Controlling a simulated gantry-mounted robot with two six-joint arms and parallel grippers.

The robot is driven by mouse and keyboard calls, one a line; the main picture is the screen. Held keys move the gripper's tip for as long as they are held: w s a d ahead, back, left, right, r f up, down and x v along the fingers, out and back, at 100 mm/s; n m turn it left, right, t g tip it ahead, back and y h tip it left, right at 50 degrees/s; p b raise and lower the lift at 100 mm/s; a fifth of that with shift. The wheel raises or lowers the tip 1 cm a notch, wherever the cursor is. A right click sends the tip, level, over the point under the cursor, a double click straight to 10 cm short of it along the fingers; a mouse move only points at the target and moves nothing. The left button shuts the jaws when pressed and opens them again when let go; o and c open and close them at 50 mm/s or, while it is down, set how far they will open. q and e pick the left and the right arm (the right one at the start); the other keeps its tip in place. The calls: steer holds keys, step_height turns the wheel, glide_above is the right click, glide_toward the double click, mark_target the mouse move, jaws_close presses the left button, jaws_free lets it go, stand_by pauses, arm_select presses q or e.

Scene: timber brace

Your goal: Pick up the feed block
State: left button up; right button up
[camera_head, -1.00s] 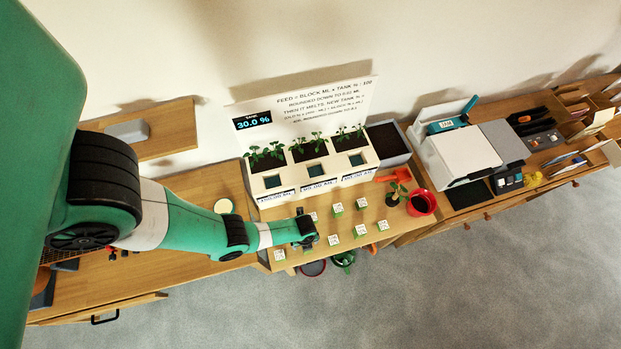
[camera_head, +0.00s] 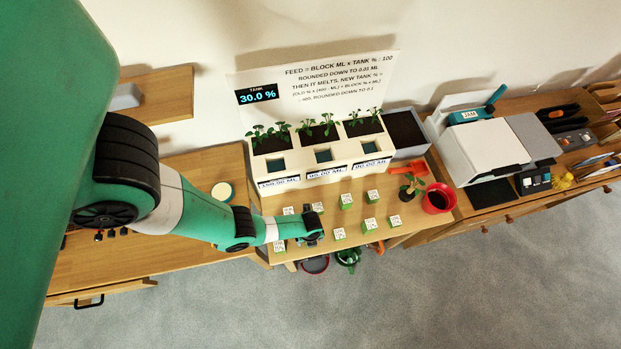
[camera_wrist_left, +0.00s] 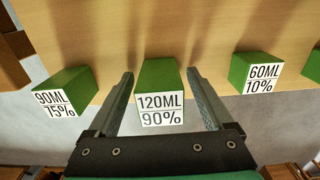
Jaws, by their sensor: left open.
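Several small green feed blocks with white label faces stand on the wooden table (camera_head: 420,205). In the left wrist view a block labelled 120ML 90% (camera_wrist_left: 160,108) lies between the two fingers of my left gripper (camera_wrist_left: 161,73). The fingers are open, with a visible gap on each side of it. A 90ML 75% block (camera_wrist_left: 66,92) is to the left and a 60ML 10% block (camera_wrist_left: 257,74) to the right. In the head view my left gripper (camera_head: 314,238) is low at the table's front edge, among the blocks, and hides part of them. My right gripper is not in view.
A white planter (camera_head: 325,170) with three plant beds and volume labels stands behind the blocks. A tank display (camera_head: 257,95) reads 30.0 %. A red pot (camera_head: 437,199) and a small potted plant (camera_head: 411,188) stand right of the blocks. Other blocks (camera_head: 340,234) stand close by.

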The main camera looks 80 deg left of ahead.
arm_select(q)
steer(key=shift+r, duration=0.15)
jaws_close()
stand_by(0.4)
